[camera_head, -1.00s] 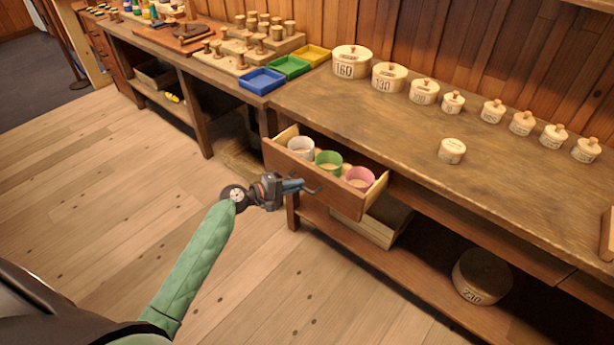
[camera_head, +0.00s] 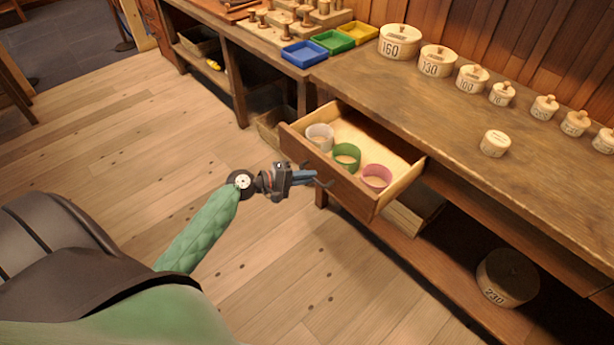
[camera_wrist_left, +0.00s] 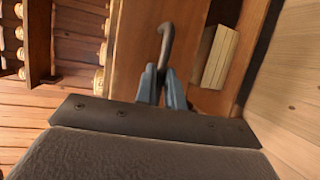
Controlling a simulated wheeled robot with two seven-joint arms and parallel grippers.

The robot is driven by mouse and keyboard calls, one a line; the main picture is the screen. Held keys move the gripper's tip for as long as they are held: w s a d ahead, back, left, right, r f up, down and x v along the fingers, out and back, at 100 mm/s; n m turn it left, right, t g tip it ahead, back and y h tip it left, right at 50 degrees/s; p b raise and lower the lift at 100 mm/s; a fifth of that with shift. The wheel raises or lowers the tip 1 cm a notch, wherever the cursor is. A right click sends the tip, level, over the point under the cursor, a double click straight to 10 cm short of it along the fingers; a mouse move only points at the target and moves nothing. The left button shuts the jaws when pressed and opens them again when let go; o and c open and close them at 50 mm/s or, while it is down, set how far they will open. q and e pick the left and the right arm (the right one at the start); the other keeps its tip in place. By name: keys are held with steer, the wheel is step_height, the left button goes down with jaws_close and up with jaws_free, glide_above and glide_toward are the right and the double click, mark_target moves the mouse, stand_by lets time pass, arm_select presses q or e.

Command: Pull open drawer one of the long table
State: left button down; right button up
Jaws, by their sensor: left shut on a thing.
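The drawer (camera_head: 330,166) of the long table (camera_head: 430,110) stands well out from the table front. It holds a white ring-shaped cup (camera_head: 320,137), a green one (camera_head: 346,156) and a pink one (camera_head: 376,178) along its front. My left gripper (camera_head: 314,178) is at the drawer front, shut on its dark bar handle (camera_head: 326,183). In the left wrist view the blue fingers (camera_wrist_left: 163,88) close around the handle (camera_wrist_left: 166,42), whose curved end sticks out beyond them. My right gripper is not in view.
Several numbered round wooden boxes (camera_head: 437,60) stand on the tabletop, with one small box (camera_head: 495,143) nearer the front. Blue (camera_head: 304,53), green and yellow trays sit at the adjoining bench. A box marked 230 (camera_head: 507,277) is on the lower shelf. The floor before the drawer is clear.

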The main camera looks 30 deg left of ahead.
arm_select(q)
steer(key=c, duration=1.5)
jaws_free()
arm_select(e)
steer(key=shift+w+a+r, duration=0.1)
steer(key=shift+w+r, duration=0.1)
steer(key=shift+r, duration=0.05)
